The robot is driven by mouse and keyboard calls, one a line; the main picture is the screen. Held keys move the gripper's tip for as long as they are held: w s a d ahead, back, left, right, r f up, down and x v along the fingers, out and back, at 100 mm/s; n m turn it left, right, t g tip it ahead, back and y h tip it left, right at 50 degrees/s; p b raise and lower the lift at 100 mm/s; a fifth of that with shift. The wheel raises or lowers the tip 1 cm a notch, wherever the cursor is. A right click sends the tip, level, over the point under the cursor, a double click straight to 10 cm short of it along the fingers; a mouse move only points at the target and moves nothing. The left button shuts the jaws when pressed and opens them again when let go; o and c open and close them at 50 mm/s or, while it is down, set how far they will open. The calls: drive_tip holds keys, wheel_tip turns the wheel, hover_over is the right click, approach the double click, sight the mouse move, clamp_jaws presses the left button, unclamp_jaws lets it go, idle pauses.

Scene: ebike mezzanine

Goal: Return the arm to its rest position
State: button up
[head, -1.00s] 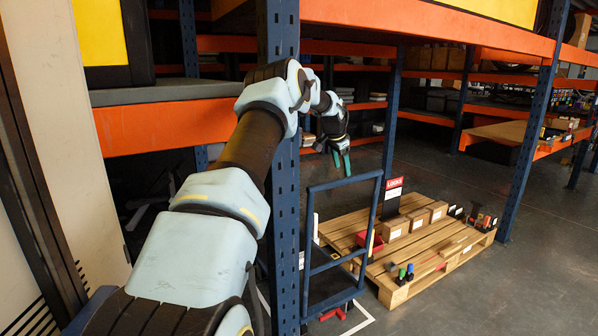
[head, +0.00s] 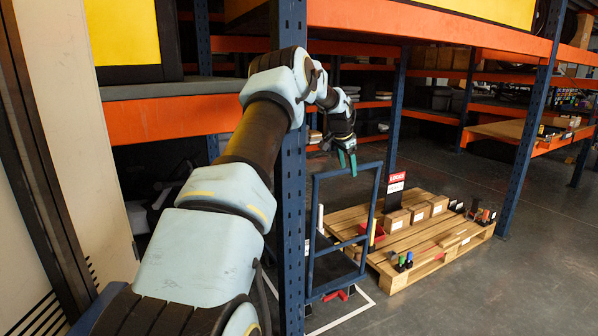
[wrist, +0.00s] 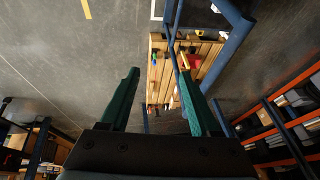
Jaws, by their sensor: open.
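My gripper (head: 347,162) hangs at the end of my outstretched arm in the head view, fingers pointing down, above the blue frame of a cart. In the wrist view its two green fingers (wrist: 160,105) stand wide apart with nothing between them in their grasp. The arm reaches past a blue rack post (head: 291,180) on its right side. The floor and the wooden pallet show beyond the fingers in the wrist view.
A blue cart frame (head: 314,235) stands below my gripper. A wooden pallet (head: 425,245) carries cardboard boxes (head: 397,221), a red bin (head: 373,232) and small items. Orange-beamed shelving (head: 170,118) lies close left of the arm. Grey floor (head: 480,290) is clear at right front.

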drive_tip(key=s+a+n, duration=0.3)
drive_tip(key=s+a, duration=0.4)
drive_tip(key=s, duration=0.7)
drive_tip(key=s+a+f+n+g+y, duration=0.1)
drive_tip(key=s+a+n, duration=0.3)
drive_tip(key=s+a, duration=0.4)
drive_tip(key=s+a+n+g+y, duration=0.1)
drive_tip(key=s+a+n, duration=0.3)
drive_tip(key=s, duration=1.7)
drive_tip(key=a, duration=0.4)
drive_tip(key=shift+s+a+f, duration=0.15)
drive_tip(key=shift+s, duration=0.25)
drive_tip(key=shift+c, duration=0.3)
